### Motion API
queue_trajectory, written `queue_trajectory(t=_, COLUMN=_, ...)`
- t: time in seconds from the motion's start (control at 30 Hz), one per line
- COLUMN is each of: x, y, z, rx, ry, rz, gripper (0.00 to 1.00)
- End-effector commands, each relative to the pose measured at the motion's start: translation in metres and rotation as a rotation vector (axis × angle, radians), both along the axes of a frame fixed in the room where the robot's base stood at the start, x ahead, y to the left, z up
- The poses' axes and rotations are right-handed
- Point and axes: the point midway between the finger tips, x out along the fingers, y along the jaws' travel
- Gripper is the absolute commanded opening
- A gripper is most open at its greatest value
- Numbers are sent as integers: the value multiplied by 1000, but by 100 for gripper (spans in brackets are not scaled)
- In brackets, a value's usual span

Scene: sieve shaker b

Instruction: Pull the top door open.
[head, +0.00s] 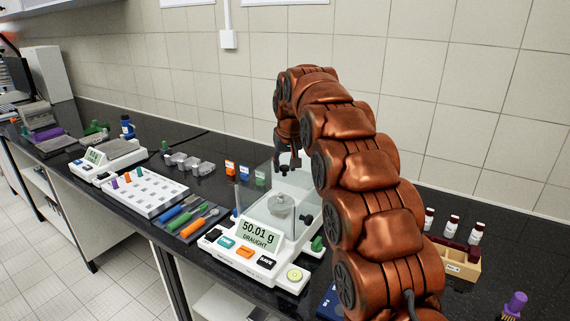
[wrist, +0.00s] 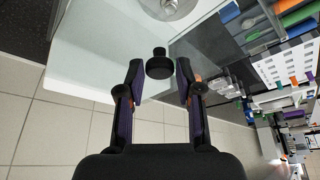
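The balance (head: 268,262) has a glass draught shield, and its display reads "50.01 g" and "DRAUGHT". A pale glass pane, apparently the top door (wrist: 95,50), shows in the wrist view. A black knob (wrist: 158,66) sits between my fingertips in that view. My gripper (head: 287,167) is over the shield in the head view, pointing down. In the wrist view my gripper (wrist: 158,72) is open, one finger on each side of the knob, with visible gaps. A metal weight (head: 281,205) is inside the shield. How far the door is open is unclear.
Left of the balance are a mat with screwdrivers (head: 186,217), a white rack (head: 142,191) and small coloured boxes (head: 246,173). A wooden box (head: 461,262) and several small bottles stand at the right. The tiled wall (head: 455,100) is behind the bench.

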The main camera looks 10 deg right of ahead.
Motion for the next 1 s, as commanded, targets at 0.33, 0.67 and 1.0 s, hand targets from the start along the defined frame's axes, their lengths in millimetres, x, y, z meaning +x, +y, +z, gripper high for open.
queue_trajectory(t=0.33, x=0, y=0, z=0, rx=0, ry=0, rz=0, gripper=0)
queue_trajectory(t=0.67, x=0, y=0, z=0, rx=0, ry=0, rz=0, gripper=0)
queue_trajectory(t=1.0, x=13, y=-12, z=1, rx=2, ry=0, rz=-1, gripper=0)
